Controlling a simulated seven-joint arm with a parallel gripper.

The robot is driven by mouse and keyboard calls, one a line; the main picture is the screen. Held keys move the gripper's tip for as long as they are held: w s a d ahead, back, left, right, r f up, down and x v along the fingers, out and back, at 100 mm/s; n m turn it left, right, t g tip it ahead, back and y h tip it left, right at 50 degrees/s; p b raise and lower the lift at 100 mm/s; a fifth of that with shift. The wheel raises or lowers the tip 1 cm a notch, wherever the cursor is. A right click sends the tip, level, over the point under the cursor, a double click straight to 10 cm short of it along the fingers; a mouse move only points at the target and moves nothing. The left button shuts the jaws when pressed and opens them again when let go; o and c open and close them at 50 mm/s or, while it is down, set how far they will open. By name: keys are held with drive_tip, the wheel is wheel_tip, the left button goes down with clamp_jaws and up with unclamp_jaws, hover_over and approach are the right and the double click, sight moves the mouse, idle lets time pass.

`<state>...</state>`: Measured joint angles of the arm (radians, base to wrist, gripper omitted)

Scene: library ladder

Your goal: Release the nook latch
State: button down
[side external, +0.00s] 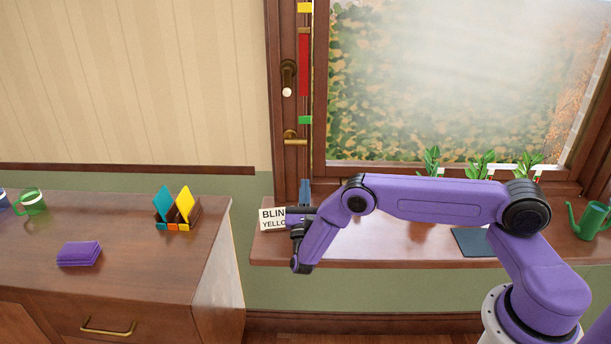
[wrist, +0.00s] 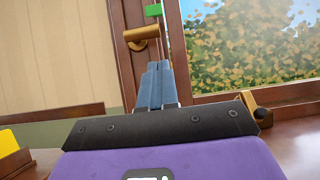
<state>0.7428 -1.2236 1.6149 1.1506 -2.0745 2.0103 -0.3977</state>
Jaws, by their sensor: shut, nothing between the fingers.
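A brass lever handle (side external: 295,139) is on the brown window frame, below a green mark; it also shows in the wrist view (wrist: 143,36). Higher on the frame is a dark brass fitting with a white knob (side external: 288,80). A small brass fitting (wrist: 258,105) shows at the window's lower corner in the wrist view. I cannot tell which one is called the nook latch. My gripper (side external: 305,182) points up over the sill, its blue-grey fingers shut and empty; in the wrist view the fingertips (wrist: 158,65) appear just below the lever, apart from it in the side view.
A white card (side external: 271,219) with partly hidden text stands beside my wrist on the wooden sill (side external: 375,240). Potted plants (side external: 478,164) and a green watering can (side external: 589,219) are farther right. A cabinet (side external: 125,265) at left holds a purple stack (side external: 79,253) and a divided holder (side external: 178,215).

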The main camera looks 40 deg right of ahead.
drive_tip(key=shift+x, duration=4.8)
drive_tip(key=shift+s+d+r+n+t+y, duration=0.15)
drive_tip(key=shift+n+t+y, duration=0.25)
drive_tip(key=shift+n, duration=0.35)
drive_tip(key=shift+d+r+n+t+y, duration=0.1)
drive_tip(key=shift+r+n+t+y, duration=0.1)
drive_tip(key=shift+n+y, duration=0.45)
drive_tip(key=n+y, duration=0.1)
drive_tip(key=n, duration=0.1)
drive_tip(key=r+n+t+y, duration=0.1)
drive_tip(key=n+t+y, duration=0.1)
drive_tip(key=n, duration=0.1)
drive_tip(key=shift+s+d+r+n+y, duration=0.2)
drive_tip(key=shift+r+n+y, duration=0.05)
drive_tip(key=shift+r+n, duration=0.05)
wheel_tip(320, 180, up, 6)
drive_tip(key=n+y, duration=0.6)
drive_tip(key=n, duration=0.3)
hover_over(309, 144)
drive_tip(key=a, duration=0.3)
drive_tip(key=shift+w+d+r, duration=0.1)
drive_tip(key=shift+w+r, duration=0.15)
